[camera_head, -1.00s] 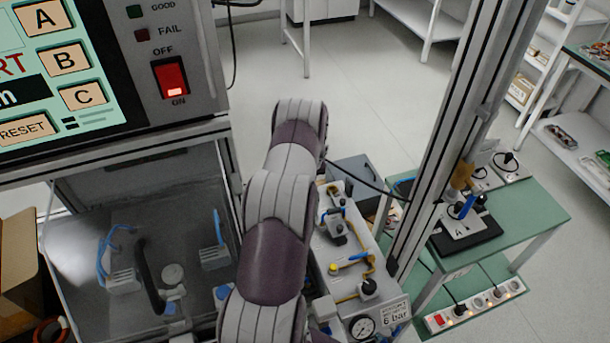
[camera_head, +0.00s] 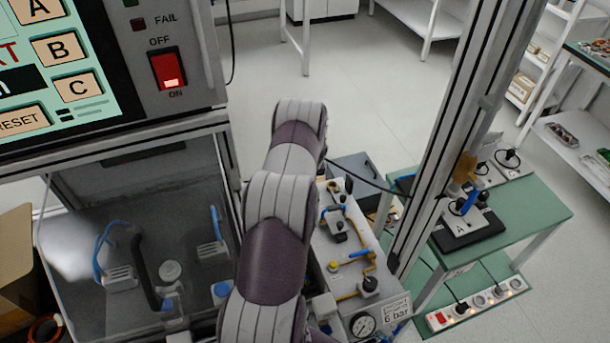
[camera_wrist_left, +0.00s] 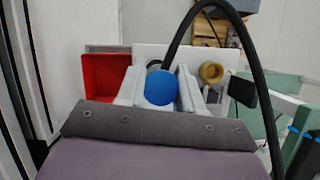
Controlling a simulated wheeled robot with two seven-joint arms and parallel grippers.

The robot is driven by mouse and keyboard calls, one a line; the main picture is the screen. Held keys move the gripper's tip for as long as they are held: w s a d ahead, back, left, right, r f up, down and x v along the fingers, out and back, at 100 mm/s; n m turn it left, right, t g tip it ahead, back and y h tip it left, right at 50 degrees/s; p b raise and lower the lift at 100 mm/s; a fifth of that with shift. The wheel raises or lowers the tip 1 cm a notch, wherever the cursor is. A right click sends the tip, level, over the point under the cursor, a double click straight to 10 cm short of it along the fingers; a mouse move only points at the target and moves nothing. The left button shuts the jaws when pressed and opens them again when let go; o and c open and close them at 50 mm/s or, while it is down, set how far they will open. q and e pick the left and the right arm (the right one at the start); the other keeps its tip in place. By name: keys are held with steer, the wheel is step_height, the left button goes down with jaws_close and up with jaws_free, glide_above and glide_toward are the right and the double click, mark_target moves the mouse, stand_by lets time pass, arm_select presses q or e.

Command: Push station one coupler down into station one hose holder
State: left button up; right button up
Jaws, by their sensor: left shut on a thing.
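In the left wrist view, my left gripper (camera_wrist_left: 161,88) is shut on a round blue part, which looks like the coupler (camera_wrist_left: 160,88). Its blue end faces the camera, between the two pale fingers. A thick black hose (camera_wrist_left: 205,6) rises behind it and arcs over to the right. The hose holder cannot be made out for sure, and I cannot tell whether the coupler touches it. In the head view, my grey and purple arm fills the middle and no gripper shows. My right gripper is in neither view.
In the wrist view, a red bin (camera_wrist_left: 104,76) stands left of the fingers and a tan ring-shaped part (camera_wrist_left: 211,72) right of them. In the head view, a pressure gauge (camera_head: 362,324) and an upright metal post (camera_head: 440,150) stand right of my arm; a control panel (camera_head: 60,75) is upper left.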

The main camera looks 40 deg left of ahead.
arm_select(q)
steer(key=shift+f, duration=0.2)
steer(key=shift+f, duration=0.1)
steer(key=shift+f+b, duration=0.6)
steer(key=shift+f, duration=0.2)
steer(key=shift+f+b, duration=0.35)
steer(key=shift+f, duration=0.2)
stand_by(0.3)
steer(key=o, duration=1.2)
steer(key=shift+c, duration=0.2)
steer(key=v, duration=1.2)
steer(key=shift+r, duration=0.4)
